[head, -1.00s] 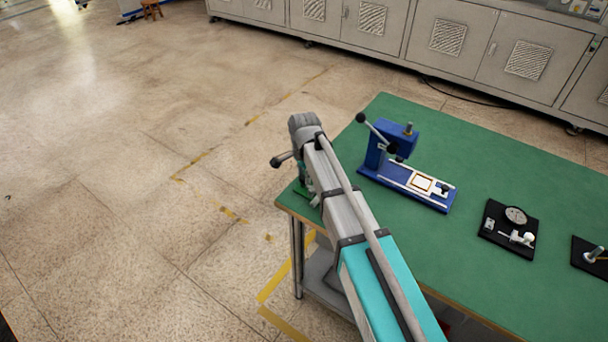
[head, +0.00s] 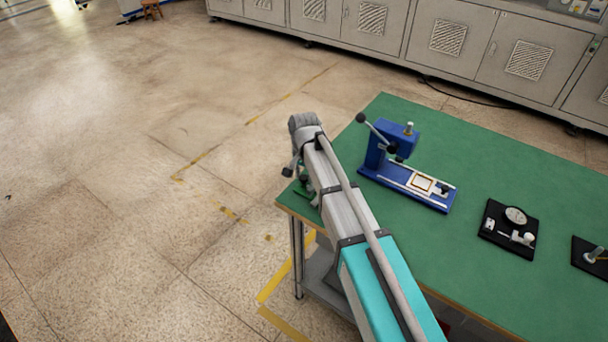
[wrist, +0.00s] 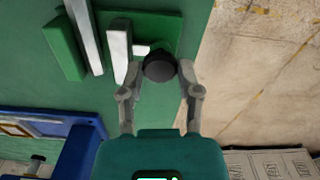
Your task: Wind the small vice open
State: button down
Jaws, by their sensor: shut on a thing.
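The small green vice (wrist: 165,30) stands at the table's edge in the wrist view, with pale jaws (wrist: 118,48) and a dark round handle knob (wrist: 160,67). My gripper (wrist: 160,72) is shut on this knob, one finger on each side of it. In the head view my arm hides most of the vice; a bit of its green body (head: 302,190) shows beside my wrist. The gap between the vice jaws is hard to judge here.
A blue press (head: 405,188) stands on the green table (head: 480,150), close to my arm. A black plate with a dial gauge (head: 510,225) and another black fixture (head: 590,258) lie farther right. Open floor lies left of the table edge.

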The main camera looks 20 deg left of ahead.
jog(key=shift+c, duration=1.5)
grip_release()
jog(key=shift+m, duration=0.4)
